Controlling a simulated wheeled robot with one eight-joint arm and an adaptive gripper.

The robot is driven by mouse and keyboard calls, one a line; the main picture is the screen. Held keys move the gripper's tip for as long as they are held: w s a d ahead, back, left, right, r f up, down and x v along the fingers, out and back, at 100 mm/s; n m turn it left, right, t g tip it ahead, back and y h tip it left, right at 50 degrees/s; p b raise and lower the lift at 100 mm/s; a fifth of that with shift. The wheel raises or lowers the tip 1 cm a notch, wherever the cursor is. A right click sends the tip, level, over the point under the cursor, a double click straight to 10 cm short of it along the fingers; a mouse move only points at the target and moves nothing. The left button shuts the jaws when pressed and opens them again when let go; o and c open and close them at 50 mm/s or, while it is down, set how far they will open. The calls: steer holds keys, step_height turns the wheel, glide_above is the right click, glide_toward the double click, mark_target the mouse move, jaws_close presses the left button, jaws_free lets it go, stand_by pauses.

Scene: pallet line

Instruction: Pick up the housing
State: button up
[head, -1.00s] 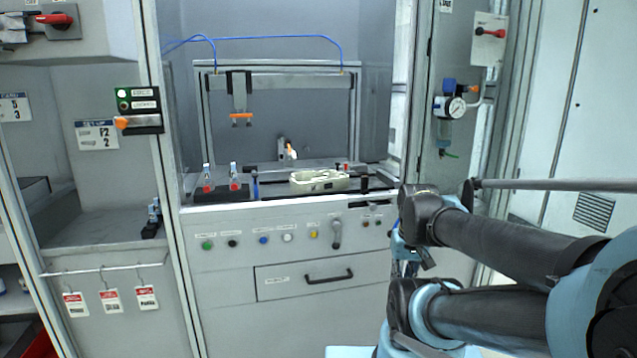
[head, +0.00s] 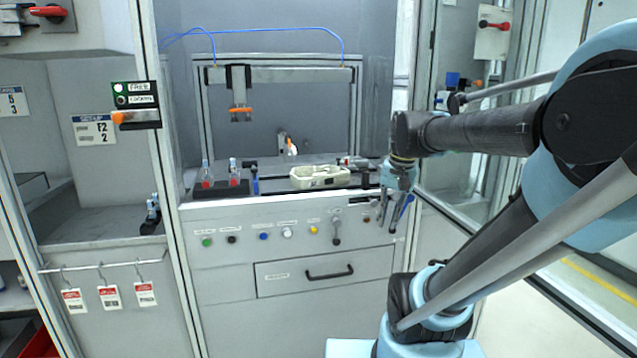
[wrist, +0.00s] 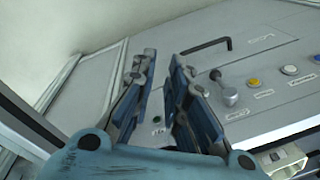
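The housing (head: 320,177) appears to be the pale cream, tray-like part on the station's work surface, right of centre in the head view. Some detail shows inside it, too small to make out. My gripper (head: 395,226) hangs to the right of the housing and lower, in front of the station's front panel. In the wrist view my gripper (wrist: 160,85) has its two fingers apart with nothing between them. The wrist view looks onto the front panel and drawer handle.
An overhead gantry with an orange-tipped tool (head: 240,110) hangs behind. Buttons and a lever (head: 336,232) stick out from the front panel. A glass door (head: 445,190) stands right of my gripper.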

steer(key=w+a+r+m+g+y, duration=0.1)
steer(key=w+a+r+m, duration=0.25)
steer(key=w+r, duration=0.4)
steer(key=w+a+r+m+g+y, duration=0.15)
steer(key=w+a+r, duration=0.35)
steer(key=w, duration=0.5)
steer(key=w+a+r+m+g, duration=0.1)
steer(key=w+a+r+m, duration=0.4)
steer(key=w, duration=0.4)
steer(key=shift+n, duration=0.7)
steer(key=x, duration=1.5)
steer(key=shift+s+d+f, duration=0.2)
steer(key=shift+s+f, duration=0.05)
jaws_close()
steer(key=shift+r, duration=0.15)
